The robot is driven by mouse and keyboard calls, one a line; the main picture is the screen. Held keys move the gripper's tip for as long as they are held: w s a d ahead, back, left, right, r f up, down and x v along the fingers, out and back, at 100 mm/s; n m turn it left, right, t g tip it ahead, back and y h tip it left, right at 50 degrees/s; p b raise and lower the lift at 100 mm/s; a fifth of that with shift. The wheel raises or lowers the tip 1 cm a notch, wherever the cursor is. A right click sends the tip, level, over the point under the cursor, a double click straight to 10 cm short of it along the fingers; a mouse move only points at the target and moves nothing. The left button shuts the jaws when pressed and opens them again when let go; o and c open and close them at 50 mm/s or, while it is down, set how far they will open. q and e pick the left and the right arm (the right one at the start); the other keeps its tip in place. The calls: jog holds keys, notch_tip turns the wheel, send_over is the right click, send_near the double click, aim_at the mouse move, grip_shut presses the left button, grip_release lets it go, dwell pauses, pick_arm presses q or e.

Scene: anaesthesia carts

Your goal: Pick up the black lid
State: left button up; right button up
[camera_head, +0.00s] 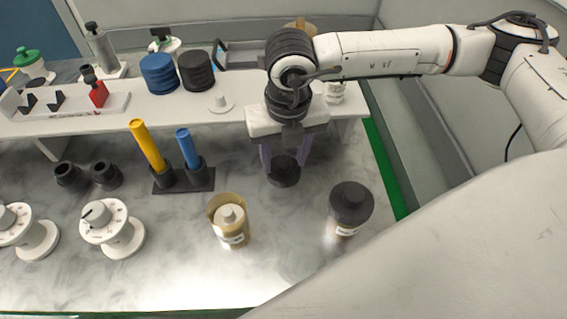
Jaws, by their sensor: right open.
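A round black lid (284,175) lies on the marbled table in the middle of the view. My right gripper (284,158) points down over it. Its two purple fingers are apart, one on each side of the lid's far part. I cannot tell whether the fingers touch the lid. A tan jar without a black lid (231,238) stands at the front left of the lid, with a white piece inside. Another jar with a black top (351,203) stands at the front right. My left gripper is not in view.
A white raised shelf (120,113) runs along the back, bearing blue and black round stacks. A black holder (190,183) with a yellow and a blue tube stands at left. White dials (108,224) stand farther left. The table's green edge (382,165) is at right.

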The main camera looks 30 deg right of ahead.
aim_at(281, 165)
jog(key=shift+f, duration=0.1)
jog(key=shift+c, duration=0.4)
jog(key=c, duration=1)
jog(key=shift+c, duration=0.2)
jog(key=shift+r, duration=0.45)
notch_tip(281, 165, up, 9)
jog(key=b, duration=0.1)
jog(key=s+a+r+n, duration=0.3)
jog(key=a+n, duration=0.3)
jog(key=a, duration=0.1)
jog(key=s+a+r+n+y, duration=0.1)
jog(key=s+a+r+n, duration=0.3)
jog(key=a+n, duration=0.2)
jog(key=shift+s+a, duration=0.2)
jog(key=shift+a, duration=0.55)
